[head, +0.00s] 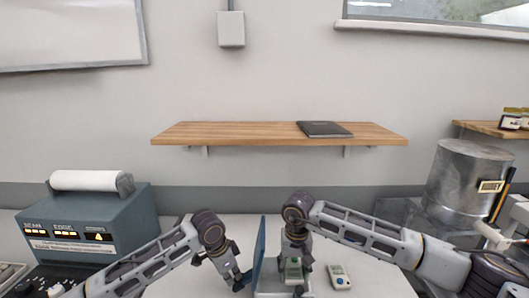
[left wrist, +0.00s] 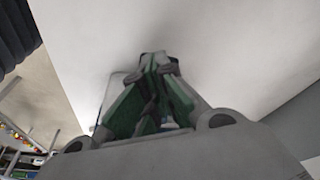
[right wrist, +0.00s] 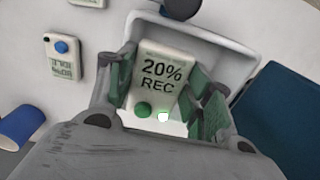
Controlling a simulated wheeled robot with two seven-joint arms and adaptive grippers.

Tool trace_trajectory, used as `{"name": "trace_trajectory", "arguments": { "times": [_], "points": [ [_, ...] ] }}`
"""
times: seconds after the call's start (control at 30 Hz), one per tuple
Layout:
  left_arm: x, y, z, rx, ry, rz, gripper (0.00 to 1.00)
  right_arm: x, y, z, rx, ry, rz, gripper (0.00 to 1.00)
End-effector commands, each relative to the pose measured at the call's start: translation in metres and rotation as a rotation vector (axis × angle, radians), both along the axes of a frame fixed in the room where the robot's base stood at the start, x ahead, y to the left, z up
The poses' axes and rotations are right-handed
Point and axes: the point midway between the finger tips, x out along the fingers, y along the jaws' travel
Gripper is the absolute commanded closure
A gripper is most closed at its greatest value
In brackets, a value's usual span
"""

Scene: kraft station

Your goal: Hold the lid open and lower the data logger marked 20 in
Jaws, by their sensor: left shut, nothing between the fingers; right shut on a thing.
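The white data logger marked "20% REC" (right wrist: 160,72), with a green button, sits between the fingers of my right gripper (right wrist: 165,95). In the head view my right gripper (head: 294,282) points down and holds the logger (head: 293,268) over or inside a pale open box (head: 268,294); its depth is unclear. The box's white rim (right wrist: 235,48) surrounds the logger in the right wrist view. The blue lid (head: 259,256) stands nearly upright at the box's left. My left gripper (head: 242,283) is shut and empty, close to the lid's left side; contact is unclear.
Another logger with a blue button (head: 339,276) lies on the table right of the box. A blue-grey machine with a white roll (head: 90,215) stands at left, a metal cylinder (head: 465,180) at right. A wooden shelf (head: 240,134) holds a dark notebook (head: 324,129).

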Motion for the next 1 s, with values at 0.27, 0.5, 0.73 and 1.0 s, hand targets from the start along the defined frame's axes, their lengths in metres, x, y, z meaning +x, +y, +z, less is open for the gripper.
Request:
{"name": "trace_trajectory", "arguments": {
  "times": [0.27, 0.5, 0.73, 1.0],
  "points": [
    [-0.0042, -0.0002, -0.0081, 0.006, 0.014, -0.003, 1.00, -0.0003, 0.0000, -0.0094, -0.001, 0.001, 0.001, 0.73],
    [-0.0042, -0.0002, -0.0081, 0.006, 0.014, -0.003, 1.00, -0.0002, -0.0002, -0.0112, -0.001, 0.001, 0.000, 0.28],
    [-0.0043, -0.0001, -0.0081, 0.006, 0.014, -0.002, 1.00, -0.0003, -0.0001, -0.0112, -0.001, 0.001, 0.000, 0.24],
    [-0.0043, -0.0003, -0.0081, 0.006, 0.014, -0.003, 1.00, -0.0004, 0.0000, -0.0112, 0.000, 0.001, 0.001, 0.24]
  ]
}}
